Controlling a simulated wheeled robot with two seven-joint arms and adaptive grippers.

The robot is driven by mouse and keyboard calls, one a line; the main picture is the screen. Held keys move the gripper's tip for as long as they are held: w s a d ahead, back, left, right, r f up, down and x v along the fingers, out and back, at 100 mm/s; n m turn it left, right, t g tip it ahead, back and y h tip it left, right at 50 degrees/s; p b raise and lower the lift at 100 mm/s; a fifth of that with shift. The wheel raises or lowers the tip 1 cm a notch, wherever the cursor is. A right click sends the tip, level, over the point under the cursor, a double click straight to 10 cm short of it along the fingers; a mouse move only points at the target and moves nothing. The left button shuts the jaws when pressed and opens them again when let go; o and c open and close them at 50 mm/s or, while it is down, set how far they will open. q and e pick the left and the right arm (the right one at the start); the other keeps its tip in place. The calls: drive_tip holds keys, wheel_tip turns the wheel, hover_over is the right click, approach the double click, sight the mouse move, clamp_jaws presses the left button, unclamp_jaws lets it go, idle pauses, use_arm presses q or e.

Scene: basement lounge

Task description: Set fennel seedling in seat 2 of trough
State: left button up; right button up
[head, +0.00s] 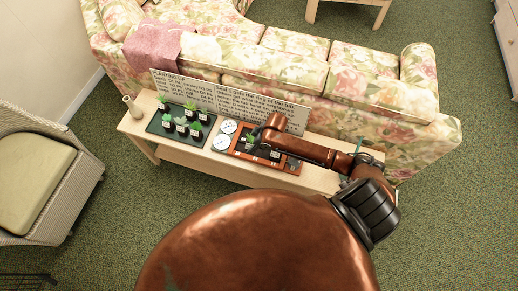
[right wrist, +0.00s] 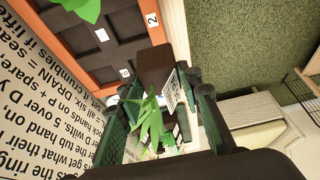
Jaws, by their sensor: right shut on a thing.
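My right gripper (head: 262,146) is over the orange trough (head: 290,168) on the table. In the right wrist view its green fingers (right wrist: 160,90) are shut on a dark pot with a leafy seedling (right wrist: 150,122). A small white label (right wrist: 172,92) on it is too small to read. The trough (right wrist: 80,64) shows dark square seats with white number tags, one reading 2 (right wrist: 152,19). The held pot overlaps the trough's edge in this view; I cannot tell its height. Green leaves (right wrist: 84,8) show over another part of the trough. My left gripper is not in view.
A dark tray (head: 158,128) holds several potted seedlings at the table's left, beside a pale vase (head: 132,107). White round discs (head: 222,142) lie left of the trough. Sign boards (head: 232,101) stand behind. A floral sofa (head: 285,70) is behind the table (head: 315,180).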

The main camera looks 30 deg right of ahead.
drive_tip(key=d+f, duration=0.2)
drive_tip(key=f, duration=0.1)
drive_tip(key=d+f, duration=0.1)
drive_tip(key=f, duration=0.1)
drive_tip(key=shift+w+d+b, duration=0.35)
drive_tip(key=shift+w+b, duration=0.05)
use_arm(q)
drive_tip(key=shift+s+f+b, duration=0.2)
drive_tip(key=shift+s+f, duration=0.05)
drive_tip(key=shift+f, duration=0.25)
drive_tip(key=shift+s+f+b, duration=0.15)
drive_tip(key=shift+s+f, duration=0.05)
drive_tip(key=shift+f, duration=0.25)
use_arm(e)
drive_tip(key=shift+w+d+f, duration=0.1)
drive_tip(key=shift+d+f, duration=0.05)
drive_tip(key=shift+f, duration=0.75)
drive_tip(key=shift+d+f, duration=0.1)
drive_tip(key=shift+f, duration=0.8)
drive_tip(key=shift+f, duration=0.15)
drive_tip(key=o, duration=1.2)
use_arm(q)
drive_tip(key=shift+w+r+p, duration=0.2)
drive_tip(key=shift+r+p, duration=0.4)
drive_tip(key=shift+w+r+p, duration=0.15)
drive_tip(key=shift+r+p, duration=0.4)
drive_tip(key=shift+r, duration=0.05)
use_arm(e)
drive_tip(key=shift+v, duration=6.15)
